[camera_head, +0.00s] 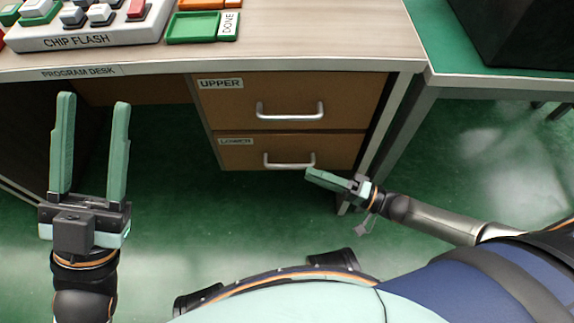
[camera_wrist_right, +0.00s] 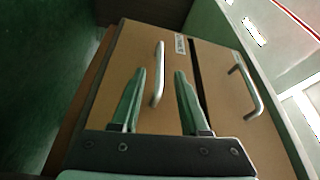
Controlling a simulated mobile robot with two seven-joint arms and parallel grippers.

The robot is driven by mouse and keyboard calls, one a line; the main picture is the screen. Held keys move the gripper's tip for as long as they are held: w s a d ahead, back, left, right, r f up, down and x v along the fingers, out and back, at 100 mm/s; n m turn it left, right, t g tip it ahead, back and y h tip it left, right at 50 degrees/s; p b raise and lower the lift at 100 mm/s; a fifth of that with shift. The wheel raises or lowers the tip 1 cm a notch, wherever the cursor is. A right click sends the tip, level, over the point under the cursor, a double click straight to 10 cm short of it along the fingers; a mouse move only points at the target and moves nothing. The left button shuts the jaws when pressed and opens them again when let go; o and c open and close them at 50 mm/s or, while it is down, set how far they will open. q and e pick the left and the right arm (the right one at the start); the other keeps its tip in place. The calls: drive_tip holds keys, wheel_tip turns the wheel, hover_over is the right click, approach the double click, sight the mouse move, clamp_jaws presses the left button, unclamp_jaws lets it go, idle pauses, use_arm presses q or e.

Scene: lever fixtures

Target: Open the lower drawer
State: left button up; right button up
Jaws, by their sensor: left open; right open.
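The lower drawer (camera_head: 240,155), labelled LOWER, is a brown front beneath the upper drawer and looks closed. Its silver bar handle (camera_head: 288,163) is at mid-width. In the right wrist view the lower drawer (camera_wrist_right: 120,70) appears turned on its side, and its handle (camera_wrist_right: 158,75) shows between my finger tips. My right gripper (camera_head: 309,175) is open, close to the right end of that handle; whether it touches is unclear. It also shows in the right wrist view (camera_wrist_right: 160,72). My left gripper (camera_head: 93,97) is open and empty, left of the drawers.
The upper drawer (camera_head: 285,93), with its own handle (camera_head: 290,112), is directly above. The desk top (camera_head: 310,35) overhangs the drawers and holds a keypad box (camera_head: 90,35) and a green tray (camera_head: 190,28). The green floor (camera_head: 200,210) in front is open.

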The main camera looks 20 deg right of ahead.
sight(289, 165)
drive_tip(key=b+x, duration=0.1)
drive_tip(key=x, duration=0.6)
drive_tip(key=shift+w+a, duration=0.15)
drive_tip(key=shift+c, duration=0.4)
clamp_jaws()
idle(0.8)
